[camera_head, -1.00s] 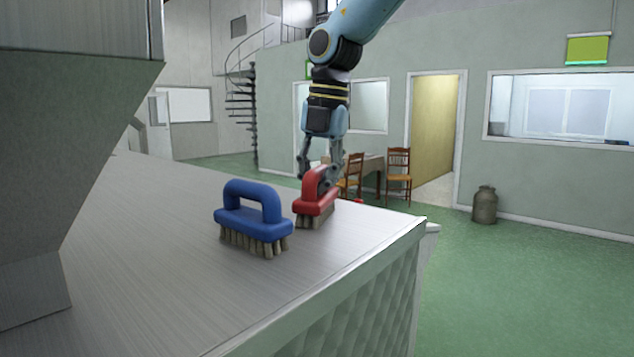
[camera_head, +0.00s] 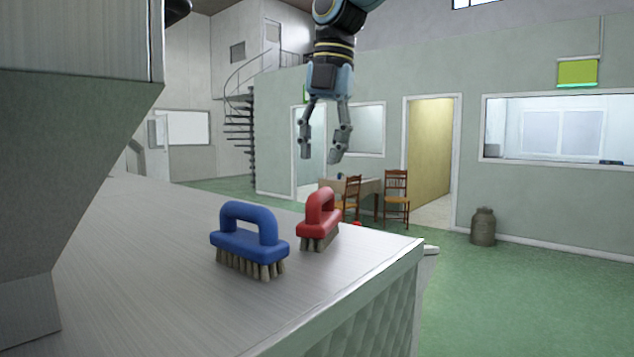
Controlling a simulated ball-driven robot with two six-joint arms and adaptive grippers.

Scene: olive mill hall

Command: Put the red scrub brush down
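The red scrub brush (camera_head: 319,221) stands upright, bristles down, on the metal top (camera_head: 152,257), near its far right edge. A blue scrub brush (camera_head: 249,240) stands to its left and a little nearer. My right gripper (camera_head: 321,160) hangs above the red brush with its fingers apart and nothing between them. A clear gap shows between the fingertips and the red handle. My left gripper is not in view.
A grey metal hopper (camera_head: 75,130) rises on the left over the top. The front part of the top is bare. Beyond it are a table with chairs (camera_head: 397,196) and a metal churn (camera_head: 483,227) on the green floor.

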